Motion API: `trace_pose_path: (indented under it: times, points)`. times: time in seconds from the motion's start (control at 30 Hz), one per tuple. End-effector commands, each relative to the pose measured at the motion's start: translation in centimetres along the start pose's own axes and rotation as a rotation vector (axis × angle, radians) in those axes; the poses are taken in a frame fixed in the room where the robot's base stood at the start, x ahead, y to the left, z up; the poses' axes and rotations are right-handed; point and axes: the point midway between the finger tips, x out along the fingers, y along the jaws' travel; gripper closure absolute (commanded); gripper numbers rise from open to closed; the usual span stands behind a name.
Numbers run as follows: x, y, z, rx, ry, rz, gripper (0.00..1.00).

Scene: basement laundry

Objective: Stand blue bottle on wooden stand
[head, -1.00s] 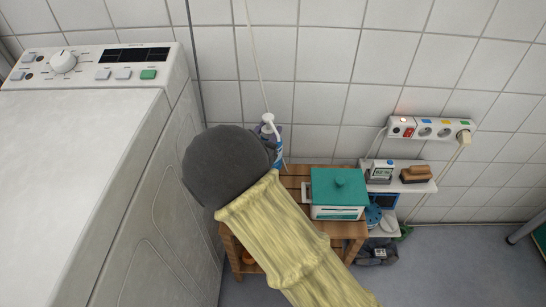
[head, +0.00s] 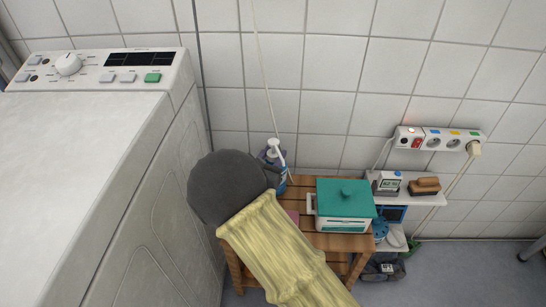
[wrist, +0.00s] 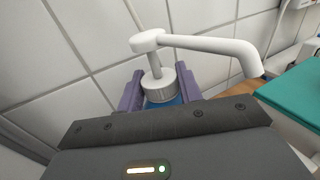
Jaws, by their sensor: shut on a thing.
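The blue bottle (head: 283,184) has a white pump head; in the wrist view the pump (wrist: 155,70) stands up between purple jaws. My gripper (wrist: 160,92) is shut on the bottle just below its collar. In the head view my dark rounded wrist and yellow-sleeved arm hide most of the gripper and part of the bottle. The wooden stand (head: 336,241) has a slatted top, partly behind my arm. The bottle appears over the stand's back left area, close to the wall. Its base is hidden, so I cannot tell whether it touches the slats.
A white box with a green lid (head: 345,199) occupies the stand's right side. A small reddish patch (head: 293,216) shows beside my sleeve. A white washing machine (head: 90,130) is at left. A shelf (head: 408,196) with a brush (head: 425,186) and a power strip (head: 437,138) are at right.

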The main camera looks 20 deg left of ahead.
Motion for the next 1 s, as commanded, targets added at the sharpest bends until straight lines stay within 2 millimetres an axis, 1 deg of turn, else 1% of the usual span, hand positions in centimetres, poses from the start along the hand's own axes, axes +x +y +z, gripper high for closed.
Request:
trace_pose_path:
  times: [0.1,0.23,0.27,0.3,0.37,0.6,0.73,0.87,1.0]
  points:
    - [0.1,0.0,0.2,0.002,-0.004,-0.001,1.00]
    - [0.1,0.0,-0.1,0.002,-0.004,-0.001,1.00]
    - [0.0,0.0,-0.2,0.000,0.000,0.000,0.61]
    - [0.0,0.0,-0.2,0.000,0.000,0.000,0.53]
    - [0.0,0.0,-0.2,0.000,0.000,0.000,0.43]
    - [0.0,0.0,-0.2,0.000,0.000,0.000,0.43]
    - [-0.1,0.0,0.2,0.000,0.000,0.000,0.43]
    - [-1.4,0.1,0.2,-0.001,0.002,0.002,0.43]
    - [-3.8,0.0,0.3,-0.003,0.003,0.002,0.43]
